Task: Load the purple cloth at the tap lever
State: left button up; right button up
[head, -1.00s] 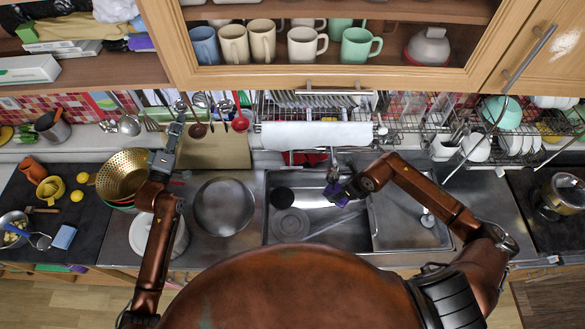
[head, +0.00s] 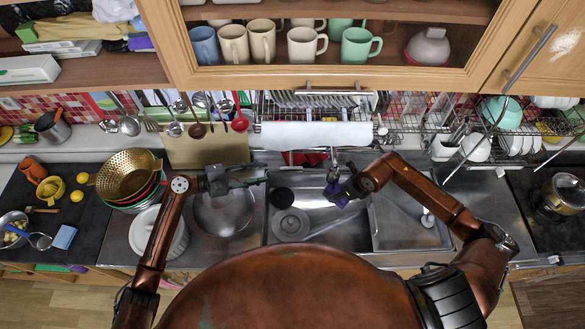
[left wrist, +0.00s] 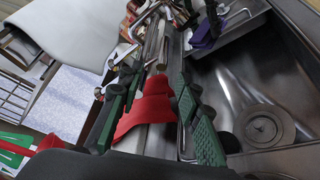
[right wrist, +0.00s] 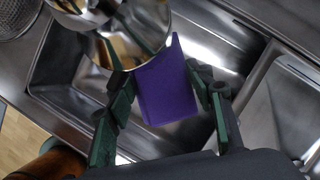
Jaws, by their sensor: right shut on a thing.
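The purple cloth (right wrist: 167,88) is held by my right gripper (head: 341,190), which is shut on it above the sink beside the tap (head: 333,163). In the right wrist view the cloth hangs between the fingers, close to the shiny chrome of the tap (right wrist: 122,35). I cannot tell whether it touches the tap, and the lever is not clearly distinguishable. My left gripper (head: 262,175) is open and empty, over the left edge of the sink. In the left wrist view its green-padded fingers (left wrist: 165,85) stand apart, with the purple cloth (left wrist: 206,35) beyond them.
A red object (head: 305,158) lies behind the sink; it also shows beyond the left fingers (left wrist: 148,105). A paper towel roll (head: 315,135) and hanging utensils are above.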

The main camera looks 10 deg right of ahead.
aim_at(285, 170)
pick_arm(q)
jog(key=x, duration=0.8)
jog(key=s+x, duration=0.1)
jog(key=x, duration=0.3)
jog(key=shift+d+r, duration=0.1)
jog(key=shift+d, duration=0.05)
jog(key=shift+c, duration=0.4)
grip_shut()
